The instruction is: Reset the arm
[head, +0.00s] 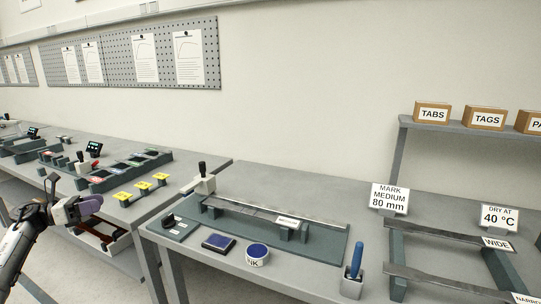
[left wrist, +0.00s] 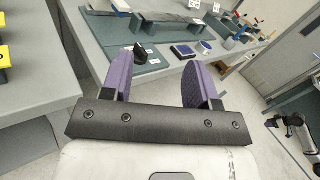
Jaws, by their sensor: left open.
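My left gripper (head: 84,207) is at the left of the head view, in front of the left bench. In the left wrist view its two purple fingers (left wrist: 157,82) stand wide apart with nothing between them. The gripper is clear of the benches' objects. At the right edge of the left wrist view is a white and dark arm (left wrist: 300,132), apparently my right one; its jaws are too small to read.
The left bench (head: 200,168) holds yellow markers (head: 143,187) and dark trays. The middle bench carries a long green fixture (head: 325,240), a blue ink pad (head: 218,242), a round ink pot (head: 257,255) and a blue-handled tool (head: 355,262). Open floor lies beside the benches.

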